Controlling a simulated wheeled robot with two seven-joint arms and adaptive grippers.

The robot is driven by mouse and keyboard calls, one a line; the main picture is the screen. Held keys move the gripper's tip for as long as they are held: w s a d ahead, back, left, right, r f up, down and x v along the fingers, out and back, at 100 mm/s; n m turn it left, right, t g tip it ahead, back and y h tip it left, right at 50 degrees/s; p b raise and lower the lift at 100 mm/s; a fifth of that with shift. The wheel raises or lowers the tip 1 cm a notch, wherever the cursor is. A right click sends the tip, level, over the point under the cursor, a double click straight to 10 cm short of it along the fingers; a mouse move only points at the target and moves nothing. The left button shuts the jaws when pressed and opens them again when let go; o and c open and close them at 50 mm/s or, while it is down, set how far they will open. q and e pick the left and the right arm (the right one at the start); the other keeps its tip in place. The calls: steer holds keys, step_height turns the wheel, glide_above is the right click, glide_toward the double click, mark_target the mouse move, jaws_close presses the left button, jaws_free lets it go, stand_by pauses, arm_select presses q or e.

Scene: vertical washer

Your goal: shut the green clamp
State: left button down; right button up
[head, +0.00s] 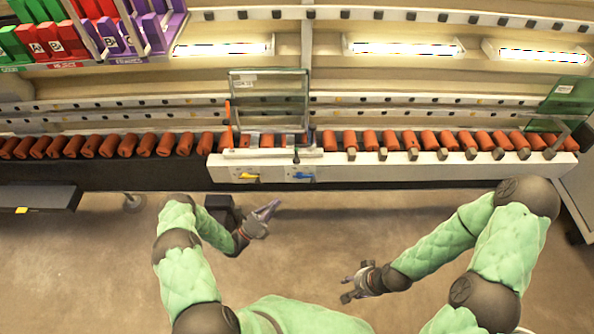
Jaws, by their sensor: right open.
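I cannot make out a clear green clamp. Green-tinted clear panels stand at the roller line: one upright in a frame (268,100) near the middle, another (562,98) at the far right. Below the middle panel, the pale front beam carries a small yellow lever (250,177) and a blue lever (301,176). My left gripper (268,208) is over the floor just in front of the beam, below these levers and touching nothing that I can see; its finger gap is unclear. My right gripper (348,287) is open and empty, lower and further right, well away from the line.
A row of orange rollers (150,145) runs across the back. Green, red and purple bins (95,35) stand at upper left. A dark platform (35,196) juts in at left. Lit strips (400,48) line the back wall. The floor (330,225) between my arms is clear.

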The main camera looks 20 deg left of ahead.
arm_select(q)
steer(key=w+a+r+b+x, duration=0.1)
steer(key=a+b+x, duration=0.1)
steer(key=x, duration=1.1)
steer(key=shift+b, duration=0.4)
steer(key=shift+a+r, duration=0.1)
steer(key=shift+a, duration=0.05)
